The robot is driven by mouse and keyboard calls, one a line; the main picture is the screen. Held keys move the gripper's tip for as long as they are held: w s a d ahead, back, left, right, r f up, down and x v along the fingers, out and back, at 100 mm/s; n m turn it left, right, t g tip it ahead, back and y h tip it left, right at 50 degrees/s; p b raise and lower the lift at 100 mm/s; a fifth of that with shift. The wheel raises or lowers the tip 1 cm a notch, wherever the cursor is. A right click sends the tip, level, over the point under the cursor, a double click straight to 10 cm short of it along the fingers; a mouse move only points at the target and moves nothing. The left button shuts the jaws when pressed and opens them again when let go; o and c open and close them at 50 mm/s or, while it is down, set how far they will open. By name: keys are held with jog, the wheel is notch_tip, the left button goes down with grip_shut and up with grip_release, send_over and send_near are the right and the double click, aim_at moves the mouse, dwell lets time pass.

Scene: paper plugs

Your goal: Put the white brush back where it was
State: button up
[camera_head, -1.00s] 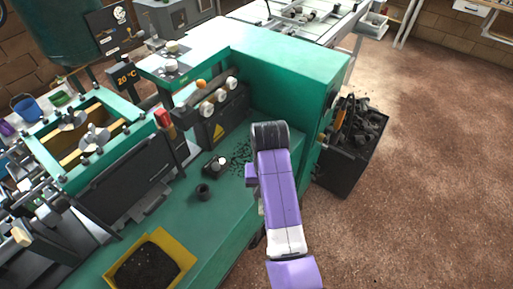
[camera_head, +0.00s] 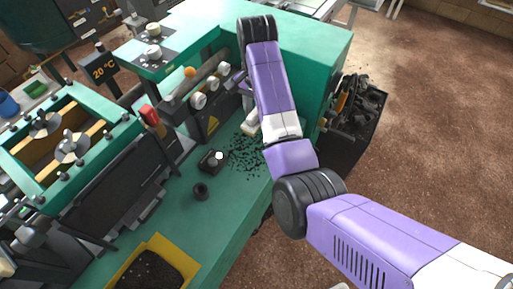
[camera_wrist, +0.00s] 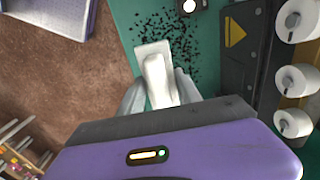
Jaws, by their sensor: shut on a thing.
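The white brush (camera_wrist: 155,62) sits between the two grey fingers of my gripper (camera_wrist: 160,92) in the wrist view. My gripper is shut on it, and its flat end points away from the gripper, over the green machine top. In the head view the brush (camera_head: 250,128) shows as a small pale piece just left of my purple arm. The arm hides most of my gripper there. I cannot tell whether the brush touches the green surface.
Black bits (camera_head: 245,155) lie scattered on the green bench (camera_head: 225,205). A small black box with a white knob (camera_head: 213,160) and a black ring (camera_head: 201,191) stand nearby. A yellow tray (camera_head: 190,262) holds dark material. A panel with white knobs (camera_head: 205,110) rises behind. A dark bin (camera_head: 355,125) stands right.

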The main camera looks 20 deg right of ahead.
notch_tip(320, 180, down, 15)
jog(key=shift+r, duration=0.15)
dwell(0.4)
jog(key=shift+f, duration=0.2)
jog(key=o, duration=1.2)
jog(key=shift+r, duration=0.1)
notch_tip(320, 180, up, 12)
jog(key=shift+r+b, duration=0.1)
jog(key=shift+b, duration=0.25)
